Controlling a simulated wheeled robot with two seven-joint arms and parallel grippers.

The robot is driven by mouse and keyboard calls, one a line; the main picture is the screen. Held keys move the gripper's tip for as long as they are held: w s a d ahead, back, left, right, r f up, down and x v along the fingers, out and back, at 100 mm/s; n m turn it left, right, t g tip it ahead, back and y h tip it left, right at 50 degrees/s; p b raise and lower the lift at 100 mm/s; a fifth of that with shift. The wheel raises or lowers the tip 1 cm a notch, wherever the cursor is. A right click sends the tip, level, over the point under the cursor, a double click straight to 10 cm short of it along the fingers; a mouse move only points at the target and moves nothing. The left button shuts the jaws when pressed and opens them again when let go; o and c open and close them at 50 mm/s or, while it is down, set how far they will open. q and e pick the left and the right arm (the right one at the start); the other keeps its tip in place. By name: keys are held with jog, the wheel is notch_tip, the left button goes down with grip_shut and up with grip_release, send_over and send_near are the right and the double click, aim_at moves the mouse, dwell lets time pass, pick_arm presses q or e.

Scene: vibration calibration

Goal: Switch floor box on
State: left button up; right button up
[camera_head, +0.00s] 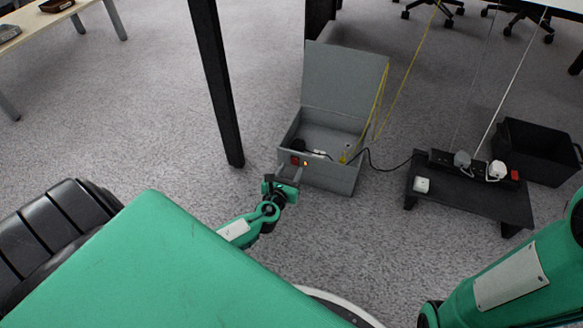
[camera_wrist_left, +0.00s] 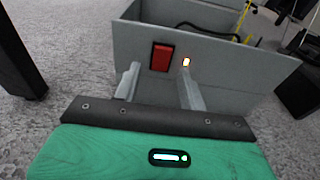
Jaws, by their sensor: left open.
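The floor box (camera_head: 334,178) is a grey open box on the carpet, with its lid (camera_head: 345,85) standing up at the back. The switch (camera_head: 295,161) also shows in the head view. My left gripper (camera_head: 287,175) is right in front of that wall. Its two fingers (camera_wrist_left: 158,80) are open and empty, either side of and below the switch. Whether a fingertip touches the wall, I cannot tell. My right gripper is not in view.
A low black stand (camera_head: 465,196) with a power strip and plugs stands to the right, joined to the box by a black cable (camera_head: 385,166). A black bin (camera_head: 540,150) is behind it. A black table leg (camera_head: 218,90) rises left of the box. Carpet is clear between.

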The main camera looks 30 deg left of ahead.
pick_arm(q)
jog(key=p+v, duration=0.4)
jog(key=v, duration=0.8)
jog(key=shift+s, duration=0.1)
